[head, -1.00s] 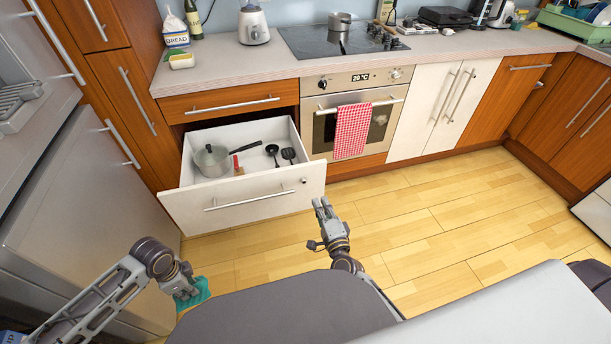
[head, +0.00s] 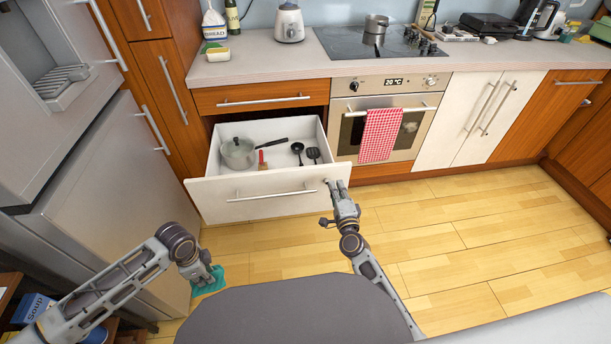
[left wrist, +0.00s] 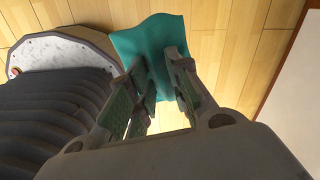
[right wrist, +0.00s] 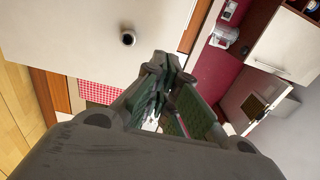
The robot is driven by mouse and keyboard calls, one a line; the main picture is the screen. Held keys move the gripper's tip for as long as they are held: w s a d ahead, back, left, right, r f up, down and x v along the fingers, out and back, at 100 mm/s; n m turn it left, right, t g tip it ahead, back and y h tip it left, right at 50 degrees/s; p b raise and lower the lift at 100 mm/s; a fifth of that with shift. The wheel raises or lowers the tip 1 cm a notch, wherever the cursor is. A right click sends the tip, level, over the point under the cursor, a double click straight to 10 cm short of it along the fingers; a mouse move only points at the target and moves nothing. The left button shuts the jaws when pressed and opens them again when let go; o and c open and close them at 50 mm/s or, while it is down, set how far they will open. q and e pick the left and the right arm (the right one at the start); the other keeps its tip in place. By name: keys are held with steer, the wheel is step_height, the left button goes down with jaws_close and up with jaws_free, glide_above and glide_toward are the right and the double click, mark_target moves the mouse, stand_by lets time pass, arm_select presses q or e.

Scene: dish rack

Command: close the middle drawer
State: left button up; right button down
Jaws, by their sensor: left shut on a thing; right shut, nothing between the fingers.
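The middle drawer (head: 222,195) with a white front and a bar handle (head: 271,195) stands pulled out below a shut wooden drawer. A pot (head: 238,154), a black ladle (head: 298,150) and a black slotted turner (head: 313,154) lie inside it. My right gripper (head: 338,188) is shut and empty at the right end of the drawer front. In the right wrist view (right wrist: 160,90) its fingertips are close to the white front (right wrist: 70,30); I cannot tell if they touch. My left gripper (head: 209,272) is shut on a teal cloth (head: 207,284), low and in front of the drawer.
An oven (head: 400,112) with a red checked towel (head: 381,135) is right of the drawer. A tall grey fridge (head: 110,190) stands at the left. The wooden floor (head: 470,220) at the right is clear. A blue soup box (head: 32,305) is at the lower left.

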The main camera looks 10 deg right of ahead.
mark_target(331, 170)
arm_select(q)
steer(key=shift+f, duration=0.25)
arm_select(e)
steer(key=shift+w, duration=2.6)
arm_select(q)
steer(key=shift+w, duration=0.15)
arm_select(e)
steer(key=shift+w, duration=0.15)
